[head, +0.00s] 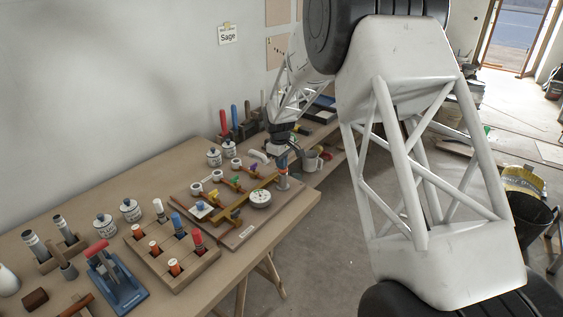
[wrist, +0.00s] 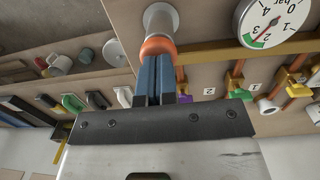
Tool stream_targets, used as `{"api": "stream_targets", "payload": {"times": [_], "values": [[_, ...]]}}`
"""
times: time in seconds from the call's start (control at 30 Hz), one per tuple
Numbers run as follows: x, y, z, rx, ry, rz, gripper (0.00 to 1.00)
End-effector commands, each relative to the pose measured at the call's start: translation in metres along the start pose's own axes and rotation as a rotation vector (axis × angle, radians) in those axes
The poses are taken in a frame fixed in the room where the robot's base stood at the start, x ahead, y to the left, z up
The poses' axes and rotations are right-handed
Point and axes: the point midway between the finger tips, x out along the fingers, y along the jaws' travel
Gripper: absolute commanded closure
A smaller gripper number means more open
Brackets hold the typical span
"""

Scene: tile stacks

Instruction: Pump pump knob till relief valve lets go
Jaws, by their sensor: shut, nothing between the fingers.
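The pump knob (wrist: 158,47) is orange and sits on the grey pump cylinder (wrist: 160,20) in the wrist view. My gripper (wrist: 155,62) is shut, with its blue fingers side by side and their tips at the knob. Whether they touch it I cannot tell. In the head view my gripper (head: 282,157) is over the pump (head: 283,180) at the right end of the pipe board, and it hides the knob. A round white pressure gauge (head: 260,198) stands beside the pump; it also shows in the wrist view (wrist: 270,22), its needle hard to read. I cannot pick out the relief valve.
A block of coloured plugs (head: 172,250) and a blue press-like tool (head: 117,280) stand left.

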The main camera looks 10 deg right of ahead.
Motion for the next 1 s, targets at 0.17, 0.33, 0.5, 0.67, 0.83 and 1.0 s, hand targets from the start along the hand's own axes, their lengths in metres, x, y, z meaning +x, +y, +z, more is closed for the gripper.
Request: {"api": "stream_targets", "payload": {"times": [0.17, 0.33, 0.5, 0.67, 0.83, 1.0], "values": [[0.004, -0.001, 0.002, 0.0, -0.006, -0.005, 1.0], [-0.005, -0.001, 0.001, 0.0, -0.004, -0.004, 1.0], [-0.026, -0.001, 0.001, 0.0, -0.002, -0.002, 1.0], [-0.053, 0.0, 0.0, 0.0, 0.001, 0.001, 1.0], [-0.082, 0.0, 0.0, 0.0, 0.001, 0.001, 1.0], [-0.11, 0.0, 0.0, 0.0, 0.002, 0.001, 1.0]]}}
